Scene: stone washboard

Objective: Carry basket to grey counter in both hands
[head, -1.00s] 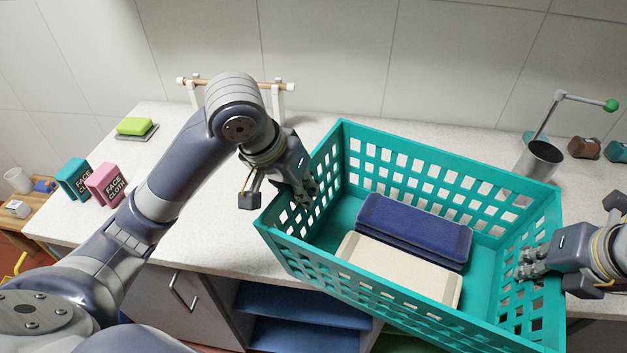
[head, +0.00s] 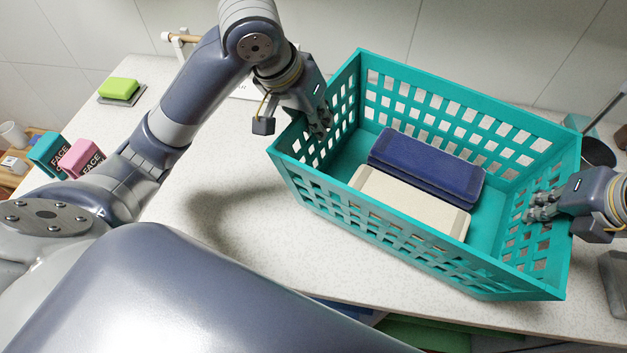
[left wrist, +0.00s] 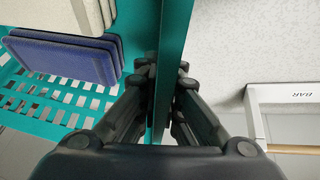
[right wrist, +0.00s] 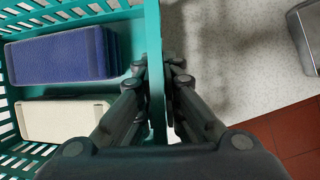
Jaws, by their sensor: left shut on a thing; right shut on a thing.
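The teal basket (head: 440,259) hangs between my two grippers over the speckled light grey counter (head: 215,235). A dark shadow lies on the counter to the basket's left. Inside the basket lie folded dark blue cloths (head: 428,160) and folded cream cloths (head: 410,200). My left gripper (head: 318,125) is shut on the basket's left wall; the left wrist view shows its fingers on both sides of the rim (left wrist: 172,60). My right gripper (head: 535,208) is shut on the right wall, and the right wrist view shows the rim (right wrist: 154,60) between its fingers. Whether the basket's base touches the counter is hidden.
A green soap block (head: 118,88) on a grey dish, and teal (head: 47,155) and pink (head: 83,160) face cloth boxes, stand at the counter's left. A dark metal cup (head: 598,152) and a grey object (head: 612,280) are right of the basket. The tiled wall is behind.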

